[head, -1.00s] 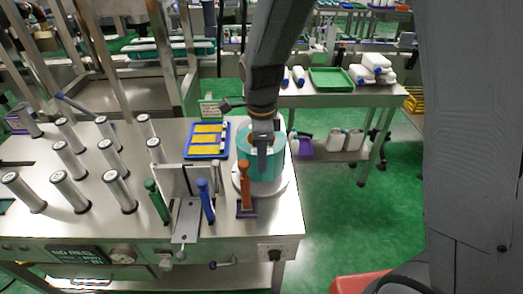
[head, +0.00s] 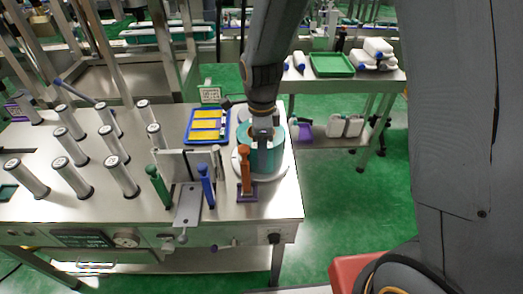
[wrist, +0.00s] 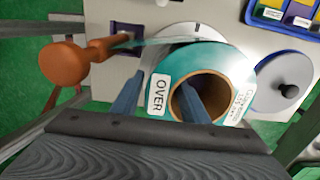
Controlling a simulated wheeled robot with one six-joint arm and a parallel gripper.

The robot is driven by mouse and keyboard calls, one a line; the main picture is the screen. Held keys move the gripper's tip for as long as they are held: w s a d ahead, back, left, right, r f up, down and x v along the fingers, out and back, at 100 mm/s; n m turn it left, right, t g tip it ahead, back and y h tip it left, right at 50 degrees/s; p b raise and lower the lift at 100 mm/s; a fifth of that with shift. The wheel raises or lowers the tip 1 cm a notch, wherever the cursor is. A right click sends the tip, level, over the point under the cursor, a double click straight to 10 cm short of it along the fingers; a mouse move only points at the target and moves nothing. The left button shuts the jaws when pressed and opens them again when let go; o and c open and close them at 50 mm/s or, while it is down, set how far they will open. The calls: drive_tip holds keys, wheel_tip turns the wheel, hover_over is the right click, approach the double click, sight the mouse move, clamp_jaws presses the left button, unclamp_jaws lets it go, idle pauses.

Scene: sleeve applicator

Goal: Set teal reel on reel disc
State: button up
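The teal reel (head: 270,162) is a wide ring with a brown core, at the right end of the steel table. It also shows in the wrist view (wrist: 217,62), with a white "OVER" label. The white reel disc (head: 283,174) lies beneath it, and its rim shows past the reel in the wrist view (wrist: 195,31). My gripper (head: 263,138) points down over the reel. In the wrist view my gripper (wrist: 160,92) has one finger inside the core and one outside, pinching the wall. Whether the reel touches the disc is hidden.
An orange-handled post (head: 245,168) stands close left of the reel, with blue (head: 206,187) and green (head: 158,187) handles beyond. A grey knobbed disc (wrist: 284,85) lies beside the reel. A blue tray (head: 207,126) is behind. Several silver cylinders stand at left.

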wheel_tip(320, 180, up, 12)
drive_tip(key=shift+r+b, duration=0.1)
drive_tip(key=shift+b, duration=1.15)
drive_tip(key=s+d+f+n, duration=0.3)
drive_tip(key=s+d+n, duration=0.2)
drive_tip(key=d+n, duration=0.2)
drive_tip(key=s+d+f+n+t, duration=0.1)
drive_tip(key=s+d+f+n, duration=0.2)
drive_tip(key=s+d+n, duration=0.2)
drive_tip(key=shift+d+f+n, duration=0.4)
drive_tip(key=shift+d+n, duration=1.2)
drive_tip(key=shift+n, duration=1.6)
drive_tip(key=shift+w, duration=0.1)
